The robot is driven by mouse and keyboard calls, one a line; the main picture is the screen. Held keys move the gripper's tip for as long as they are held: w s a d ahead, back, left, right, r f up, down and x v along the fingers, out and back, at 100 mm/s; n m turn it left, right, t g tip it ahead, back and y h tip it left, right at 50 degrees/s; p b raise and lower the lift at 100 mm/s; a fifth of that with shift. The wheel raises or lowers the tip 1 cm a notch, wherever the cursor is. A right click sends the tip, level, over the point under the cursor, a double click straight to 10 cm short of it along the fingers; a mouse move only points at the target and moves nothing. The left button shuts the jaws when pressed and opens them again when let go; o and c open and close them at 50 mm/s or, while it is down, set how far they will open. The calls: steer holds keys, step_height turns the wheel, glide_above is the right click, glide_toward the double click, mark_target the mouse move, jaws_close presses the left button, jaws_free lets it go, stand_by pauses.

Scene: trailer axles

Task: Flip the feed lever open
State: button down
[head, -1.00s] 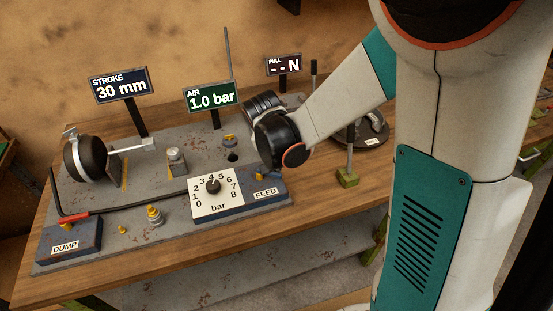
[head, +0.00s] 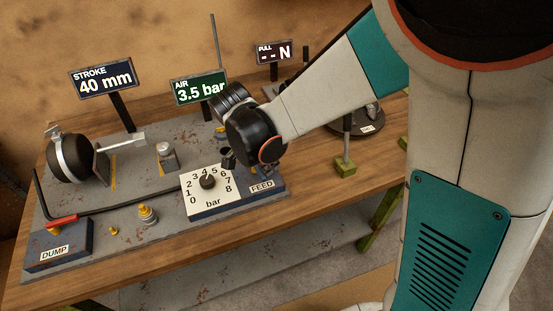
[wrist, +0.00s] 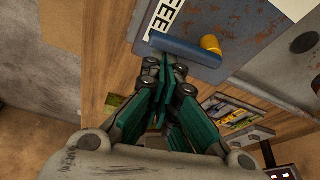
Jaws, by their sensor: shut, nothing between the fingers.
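The FEED valve block (head: 262,186) sits at the right front corner of the grey plate. In the wrist view the feed lever (wrist: 185,49) is a blue bar across the block, beside a yellow knob (wrist: 210,43) and the FEED label. My gripper (wrist: 165,66) is shut and empty, its fingertips right at the near side of the bar; whether they touch it I cannot tell. In the head view my gripper (head: 229,160) hangs over the block's back edge, and my wrist partly hides the block. The AIR display (head: 201,90) reads 3.5 bar.
The bar dial (head: 207,190) stands just left of the FEED block. The DUMP block (head: 58,246) with its red lever (head: 61,222) is at the far left. The STROKE display (head: 104,81) reads 40 mm. A green-footed post (head: 345,168) stands to the right.

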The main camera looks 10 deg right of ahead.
steer(key=shift+s+a, duration=0.15)
stand_by(0.5)
steer(key=shift+d, duration=0.45)
steer(key=d, duration=0.3)
steer(key=shift+w+r, duration=0.4)
steer(key=w+p+v, duration=0.1)
steer(key=p+v, duration=0.5)
steer(key=v, duration=0.3)
steer(key=shift+s+a, duration=0.25)
